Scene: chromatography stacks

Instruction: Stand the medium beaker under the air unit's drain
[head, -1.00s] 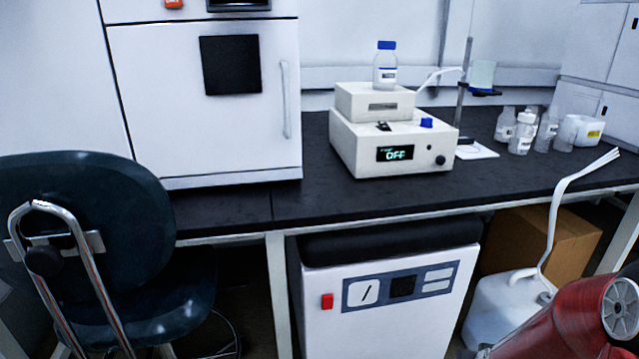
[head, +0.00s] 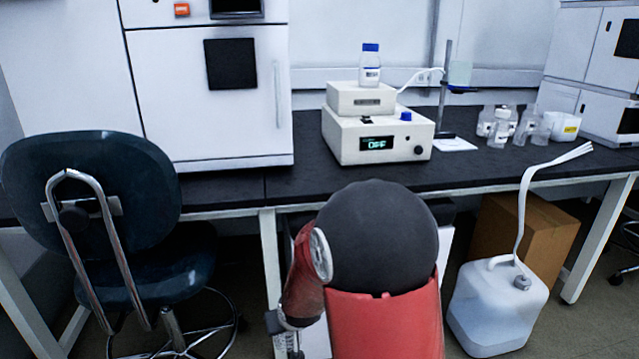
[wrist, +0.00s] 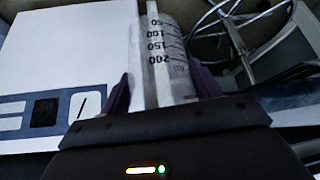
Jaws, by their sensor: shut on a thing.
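My gripper (wrist: 162,88) is shut on a clear beaker (wrist: 172,50) with black graduation marks up to 200, seen between the two dark fingers in the wrist view. A white floor unit with a blue-grey panel, which looks like the air unit (wrist: 60,45), stands beside the beaker in the wrist view. In the head view my red and black arm covers most of this unit; part of its white side (head: 446,238) shows under the bench. I cannot make out its drain. The gripper and beaker are not clear in the head view.
A dark chair (head: 95,190) stands on the left. A bench leg (head: 269,260) is close to my arm. A white jug (head: 497,310) with a tube and a cardboard box (head: 525,232) stand on the right. The bench (head: 220,192) carries a unit reading OFF (head: 375,142).

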